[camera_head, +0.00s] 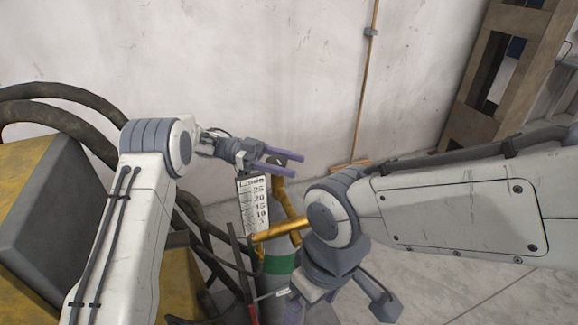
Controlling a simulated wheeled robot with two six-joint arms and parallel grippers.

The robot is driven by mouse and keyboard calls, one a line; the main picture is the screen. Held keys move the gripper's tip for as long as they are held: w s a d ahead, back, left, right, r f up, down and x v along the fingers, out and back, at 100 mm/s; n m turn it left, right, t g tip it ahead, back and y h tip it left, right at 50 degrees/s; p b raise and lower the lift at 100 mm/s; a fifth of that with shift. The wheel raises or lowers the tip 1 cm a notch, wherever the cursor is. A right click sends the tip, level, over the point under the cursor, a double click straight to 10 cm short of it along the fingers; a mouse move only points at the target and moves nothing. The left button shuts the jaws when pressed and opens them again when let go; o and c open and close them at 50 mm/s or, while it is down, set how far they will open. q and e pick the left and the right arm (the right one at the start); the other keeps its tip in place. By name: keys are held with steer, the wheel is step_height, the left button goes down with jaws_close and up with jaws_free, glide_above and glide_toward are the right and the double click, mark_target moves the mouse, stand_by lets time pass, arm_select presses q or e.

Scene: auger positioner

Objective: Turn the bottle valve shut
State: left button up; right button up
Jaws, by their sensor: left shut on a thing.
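My left gripper (283,167) has its two purple fingers closed around a small dark part at the top of a golden pipe (280,190). That part looks like the valve's handle, but the fingers hide most of it. A bottle with a green band (281,266) stands below, with golden pipework (282,229) above it. My right arm covers the bottle's right side.
A yellow and grey machine (50,205) with thick dark hoses (55,93) stands at the left. A broom (366,80) leans on the pale wall. A wooden frame (490,75) stands at the right back. The floor at the lower right is clear.

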mark_target(268, 159)
arm_select(q)
steer(key=shift+s+a+m+g+y, duration=0.1)
steer(key=shift+m+g+y, duration=0.2)
steer(key=shift+m+g, duration=0.15)
arm_select(e)
steer(key=shift+f, duration=0.25)
arm_select(q)
steer(key=o, duration=1.4)
steer(key=shift+c, duration=0.2)
steer(key=v, duration=0.2)
steer(key=shift+a+b, duration=0.2)
steer(key=shift+b, duration=0.1)
steer(key=p+v, duration=0.1)
steer(key=p, duration=0.3)
steer(key=p+v, duration=0.2)
steer(key=p, duration=0.2)
steer(key=p+v, duration=0.2)
steer(key=p, duration=0.2)
steer(key=shift+d+r, duration=0.15)
steer(key=shift+r, duration=0.1)
steer(key=shift+f+p, duration=0.25)
steer(key=shift+p, duration=0.45)
arm_select(e)
step_height(268, 159, up, 13)
steer(key=w, duration=0.2)
steer(key=shift+d, duration=0.35)
